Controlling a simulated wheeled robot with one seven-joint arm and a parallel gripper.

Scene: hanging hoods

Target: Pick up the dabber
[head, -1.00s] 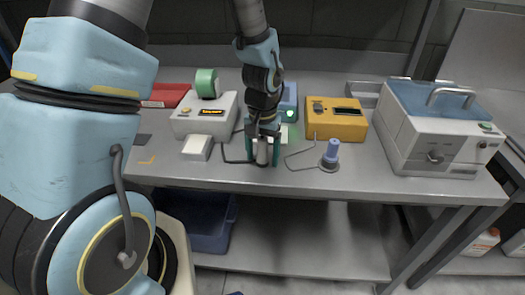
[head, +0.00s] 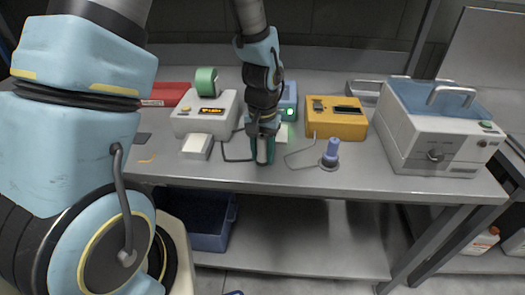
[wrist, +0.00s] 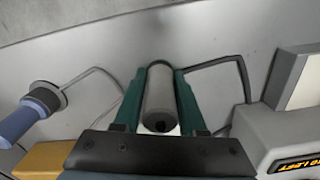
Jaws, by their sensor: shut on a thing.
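In the head view the dabber (head: 262,148) is at the front middle of the grey bench, partly covered by the fingers. I cannot tell whether its lower end touches the bench.
A blue-handled tool (head: 331,153) stands on a round base to the right, wired toward a yellow box (head: 336,122). A white device (head: 205,116) and a small pale block (head: 197,146) are left. A blue-lidded bath (head: 435,130) is far right. A dark cable (wrist: 225,63) runs beside the gripper.

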